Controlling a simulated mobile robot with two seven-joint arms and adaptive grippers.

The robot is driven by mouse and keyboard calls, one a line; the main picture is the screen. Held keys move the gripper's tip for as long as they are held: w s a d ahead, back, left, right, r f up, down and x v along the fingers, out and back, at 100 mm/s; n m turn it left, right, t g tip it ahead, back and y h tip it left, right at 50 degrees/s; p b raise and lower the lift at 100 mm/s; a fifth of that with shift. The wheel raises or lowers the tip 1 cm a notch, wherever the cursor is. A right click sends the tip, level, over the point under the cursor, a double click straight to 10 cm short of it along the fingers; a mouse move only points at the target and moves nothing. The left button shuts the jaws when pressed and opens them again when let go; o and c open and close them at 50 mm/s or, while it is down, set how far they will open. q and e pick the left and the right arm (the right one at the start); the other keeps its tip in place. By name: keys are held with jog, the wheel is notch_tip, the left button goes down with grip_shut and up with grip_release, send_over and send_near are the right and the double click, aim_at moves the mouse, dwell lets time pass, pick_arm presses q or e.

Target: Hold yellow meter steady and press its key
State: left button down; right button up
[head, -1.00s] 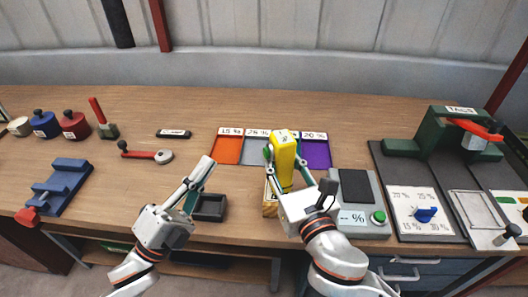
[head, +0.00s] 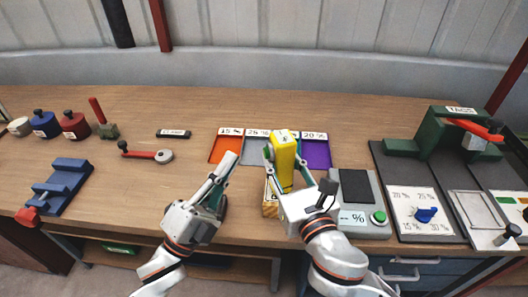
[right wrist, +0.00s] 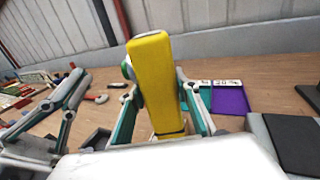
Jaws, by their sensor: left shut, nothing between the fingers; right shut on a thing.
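The yellow meter (head: 284,162) stands upright between the fingers of my right gripper (head: 284,167), which is shut on it. It also shows large in the right wrist view (right wrist: 157,85). A small green part (head: 267,152) shows at its left side; I cannot tell if it is the key. My left gripper (head: 232,156) is shut and empty, its tips to the left of the meter and apart from it, over the orange tray's edge. The left gripper also shows at the left in the right wrist view (right wrist: 78,82). The meter's lower end is partly hidden.
A wooden block (head: 269,206) is below the meter. Orange (head: 224,148), grey and purple (head: 317,155) labelled trays lie behind. A scale with a green button (head: 379,217) stands at right. A dark small tray is mostly hidden behind my left gripper.

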pick_arm(q)
jog(key=shift+w+d, duration=0.35)
jog(key=shift+d, duration=0.5)
jog(key=shift+w+d, duration=0.35)
jog(key=shift+d, duration=0.5)
jog(key=shift+w+d, duration=0.15)
jog(key=shift+d, duration=0.25)
jog(key=shift+w+d, duration=0.2)
jog(key=shift+d, duration=0.25)
dwell(1.0)
jog(key=shift+s+a, duration=0.35)
jog(key=shift+a, duration=0.5)
jog(key=shift+a, duration=0.1)
jog(key=a, duration=0.1)
jog(key=s+a, duration=0.1)
jog(key=a, duration=0.1)
jog(key=s+a, duration=0.1)
jog(key=shift+a, duration=0.25)
